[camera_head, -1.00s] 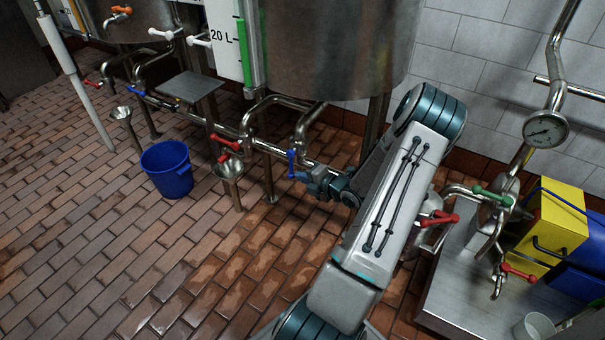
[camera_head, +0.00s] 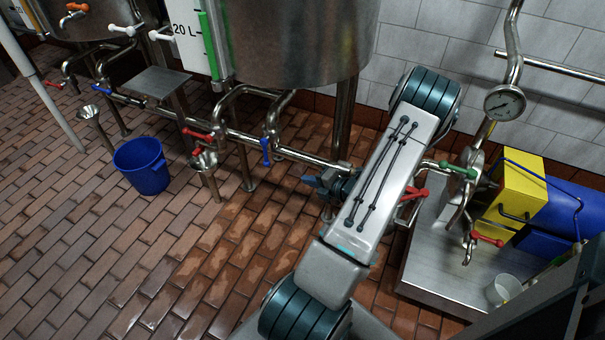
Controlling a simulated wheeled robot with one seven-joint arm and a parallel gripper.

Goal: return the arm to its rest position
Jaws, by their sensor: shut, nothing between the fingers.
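My gripper (camera_head: 312,181) shows left of my forearm, in front of the pipe under the large steel tank (camera_head: 290,40). Its fingers are small and dark here, and they look closed with nothing held. It is apart from the blue valve handle (camera_head: 266,150), which is to its left. My arm runs from the bottom centre up to a raised elbow at upper right and hides part of the pipework behind it.
A red-handled valve (camera_head: 197,134) and a funnel (camera_head: 204,160) are further left. A blue bucket (camera_head: 141,166) stands on the brick floor. At right are a steel platform (camera_head: 436,277), green valve (camera_head: 457,168), gauge (camera_head: 505,103) and yellow box (camera_head: 518,195). The floor at lower left is clear.

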